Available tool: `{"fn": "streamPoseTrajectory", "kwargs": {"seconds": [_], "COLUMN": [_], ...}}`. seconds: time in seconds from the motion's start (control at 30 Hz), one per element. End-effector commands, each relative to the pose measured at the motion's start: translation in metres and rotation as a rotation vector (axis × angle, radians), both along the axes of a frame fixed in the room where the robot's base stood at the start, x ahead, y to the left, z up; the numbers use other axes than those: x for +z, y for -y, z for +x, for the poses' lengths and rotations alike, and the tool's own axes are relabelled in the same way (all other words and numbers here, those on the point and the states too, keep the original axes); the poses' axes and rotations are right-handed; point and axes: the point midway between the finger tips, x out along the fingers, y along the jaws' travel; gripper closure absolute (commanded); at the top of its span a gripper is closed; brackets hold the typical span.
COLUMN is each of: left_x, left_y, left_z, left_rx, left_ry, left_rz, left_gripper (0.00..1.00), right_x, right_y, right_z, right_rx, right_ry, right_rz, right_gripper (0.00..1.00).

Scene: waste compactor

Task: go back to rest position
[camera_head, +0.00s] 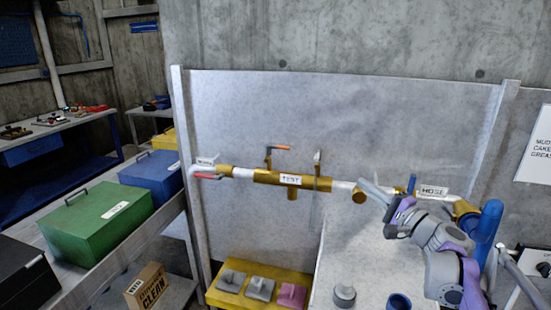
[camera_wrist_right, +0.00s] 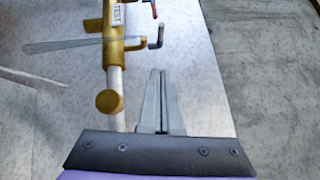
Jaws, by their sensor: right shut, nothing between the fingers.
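My right arm (camera_head: 440,245) comes in from the lower right in the head view. Its gripper (camera_head: 372,190) is in front of the pipe wall, near the right end of the brass "TEST" pipe (camera_head: 265,177). In the right wrist view the gripper's fingers (camera_wrist_right: 158,85) are together, with nothing between them. The brass pipe (camera_wrist_right: 110,45) lies up and to the left of the fingertips there, with a round brass end (camera_wrist_right: 109,103) beside the fingers. My left gripper is in neither view.
A yellow tray (camera_head: 232,299) with grey and pink blocks stands below the pipe. Green (camera_head: 95,218) and blue (camera_head: 152,172) boxes stand at left. A blue cylinder (camera_head: 487,232) is close to my right arm. A grey weight-like object (camera_head: 344,296) and a blue cup (camera_head: 399,303) stand in front.

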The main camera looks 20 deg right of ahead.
Motion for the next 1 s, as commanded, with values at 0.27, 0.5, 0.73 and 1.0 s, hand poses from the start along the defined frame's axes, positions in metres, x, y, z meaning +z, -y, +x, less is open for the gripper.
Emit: {"fn": "streamPoseTrajectory", "kwargs": {"seconds": [0.27,0.5,0.73,1.0], "left_x": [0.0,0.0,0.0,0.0], "left_y": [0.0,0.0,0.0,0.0], "left_z": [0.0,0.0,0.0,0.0], "left_rx": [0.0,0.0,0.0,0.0], "left_ry": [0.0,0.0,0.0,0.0], "left_rz": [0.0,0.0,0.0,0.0], "left_gripper": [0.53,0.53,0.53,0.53], "right_x": [-0.018,-0.106,-0.211,-0.291], "right_y": [-0.037,-0.181,-0.289,-0.312], "right_z": [0.006,-0.011,-0.096,-0.194], "right_rx": [0.053,0.276,0.525,0.699], "right_ry": [-0.072,-0.369,-0.638,-0.767], "right_rz": [-0.05,-0.338,-0.81,-1.409], "right_gripper": [1.0,1.0,1.0,1.0]}}
